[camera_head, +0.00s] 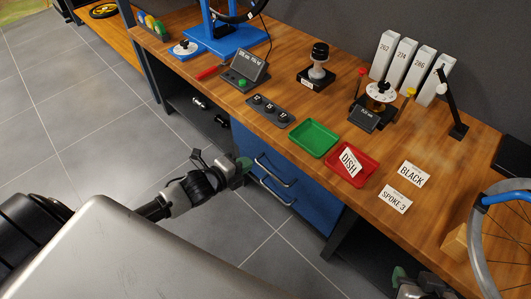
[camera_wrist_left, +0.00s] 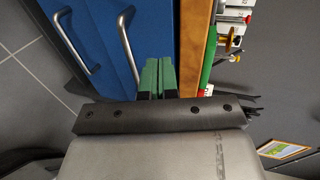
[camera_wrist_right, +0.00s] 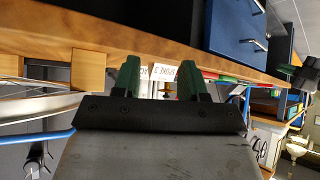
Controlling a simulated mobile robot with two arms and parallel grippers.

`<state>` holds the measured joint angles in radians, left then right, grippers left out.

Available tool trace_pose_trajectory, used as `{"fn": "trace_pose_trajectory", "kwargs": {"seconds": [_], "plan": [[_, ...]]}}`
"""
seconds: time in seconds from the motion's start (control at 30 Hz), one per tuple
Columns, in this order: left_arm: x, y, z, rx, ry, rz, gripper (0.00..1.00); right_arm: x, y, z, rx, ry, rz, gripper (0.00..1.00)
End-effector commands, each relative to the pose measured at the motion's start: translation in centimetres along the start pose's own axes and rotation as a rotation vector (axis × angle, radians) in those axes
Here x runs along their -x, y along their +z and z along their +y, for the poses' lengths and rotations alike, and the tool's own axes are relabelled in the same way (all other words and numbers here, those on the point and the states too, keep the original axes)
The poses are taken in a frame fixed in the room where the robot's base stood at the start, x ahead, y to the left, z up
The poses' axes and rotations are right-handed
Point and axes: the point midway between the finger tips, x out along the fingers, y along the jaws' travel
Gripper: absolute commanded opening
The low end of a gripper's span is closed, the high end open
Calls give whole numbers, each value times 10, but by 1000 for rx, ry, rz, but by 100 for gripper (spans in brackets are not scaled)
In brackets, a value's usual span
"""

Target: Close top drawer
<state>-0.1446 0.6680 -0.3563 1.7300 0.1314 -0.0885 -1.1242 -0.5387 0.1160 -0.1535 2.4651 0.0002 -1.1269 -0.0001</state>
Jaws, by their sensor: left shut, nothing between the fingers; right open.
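The blue drawer cabinet is under the workbench, with two metal bar handles. The top drawer (camera_head: 262,151) is the one just below the bench edge; its handle (camera_head: 274,172) is beside my left gripper (camera_head: 244,164). In the left wrist view the top drawer's front (camera_wrist_left: 155,25) and handle (camera_wrist_left: 128,45) show sideways. My left gripper's green fingers (camera_wrist_left: 158,68) are shut and empty, pointing at the drawer front between handle and bench edge; contact cannot be told. How far the drawer stands out is unclear. My right gripper (camera_wrist_right: 159,75) is open and empty, low at the bench's front right.
The wooden benchtop (camera_head: 315,110) overhangs the drawers. On it are a green tray (camera_head: 313,138), a red tray (camera_head: 366,172), label cards (camera_head: 396,199) and a wheel (camera_head: 476,240) at right. A dark bench leg (camera_head: 340,233) stands right of the cabinet. The tiled floor in front is clear.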

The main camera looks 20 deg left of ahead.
Motion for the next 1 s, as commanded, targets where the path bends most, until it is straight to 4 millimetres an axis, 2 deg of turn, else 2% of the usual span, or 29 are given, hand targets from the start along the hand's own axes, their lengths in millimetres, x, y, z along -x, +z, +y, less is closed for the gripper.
{"fn": "trace_pose_trajectory", "kwargs": {"seconds": [0.2,0.5,0.7,1.0], "plan": [[-36,0,2,1,-2,-1,0,-8,-37,-6,3,-15,265,43],[-71,0,-7,1,0,0,0,1,-79,-13,4,-33,567,43],[-80,0,-11,-1,2,0,0,6,-90,-15,3,-38,655,43],[-81,0,-12,-1,2,0,0,8,-92,-15,3,-39,668,43]]}}
